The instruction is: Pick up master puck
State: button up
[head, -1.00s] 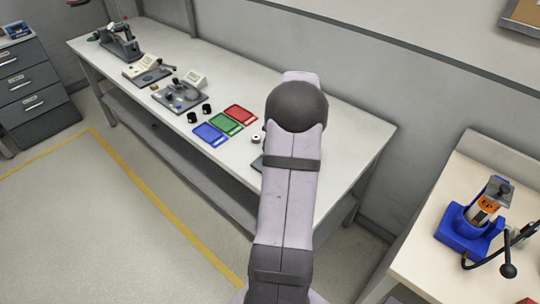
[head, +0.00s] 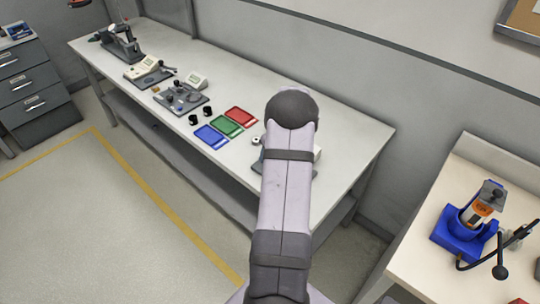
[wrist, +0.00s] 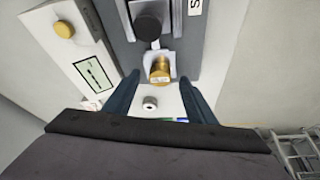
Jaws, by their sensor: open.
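A small pale metal puck with a dark centre hole (wrist: 150,103) sits on the white bench in the wrist view, between my fingers and nearer their base. It also shows just left of my arm in the head view (head: 256,140). A brass cylinder (wrist: 161,69) stands on a pale seat of a grey fixture (wrist: 190,45), close to my fingertips. I cannot tell which of the two is the master puck. My gripper (wrist: 158,80) is open, with dark blue fingers on either side and nothing clasped. In the head view my arm hides the gripper.
A black knob (wrist: 148,27) tops the fixture beyond the brass cylinder. A pale device with a display (wrist: 93,74) stands to the left. In the head view, blue (head: 211,136), green (head: 227,125) and red (head: 241,116) trays lie left of my arm.

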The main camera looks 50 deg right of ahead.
jog(key=shift+w+d+f, duration=0.1)
jog(key=shift+w+f, duration=0.15)
jog(key=shift+f, duration=0.4)
grip_shut()
jog(key=shift+r, duration=0.1)
